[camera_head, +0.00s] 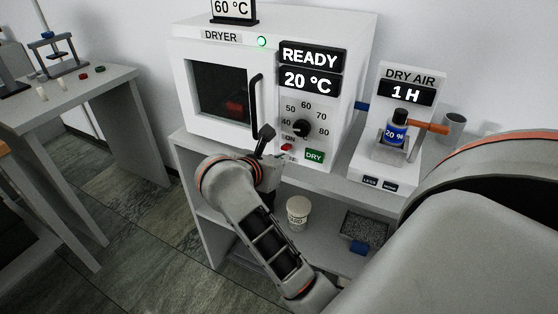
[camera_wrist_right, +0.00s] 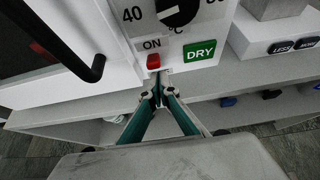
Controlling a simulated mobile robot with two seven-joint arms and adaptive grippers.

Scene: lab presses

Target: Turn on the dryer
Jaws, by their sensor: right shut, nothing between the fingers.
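The white dryer (camera_head: 272,22) stands on a grey bench, its door shut. The black dial (camera_head: 301,128) shows also in the right wrist view (camera_wrist_right: 178,10). Below it are the red ON switch (camera_wrist_right: 153,61) and the green DRY button (camera_wrist_right: 199,51). My right gripper (camera_head: 267,133) is shut and empty in front of the dryer's lower front. In the wrist view its fingertips (camera_wrist_right: 158,84) appear just below the red switch; I cannot tell whether they touch. My left gripper is out of view.
The black door handle (camera_head: 256,102) is close to my right gripper. A dry air unit (camera_head: 414,75) with a blue bottle (camera_head: 396,130) stands to the right. A white tub (camera_head: 297,213) is on the lower shelf. A side table (camera_head: 120,82) is at left.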

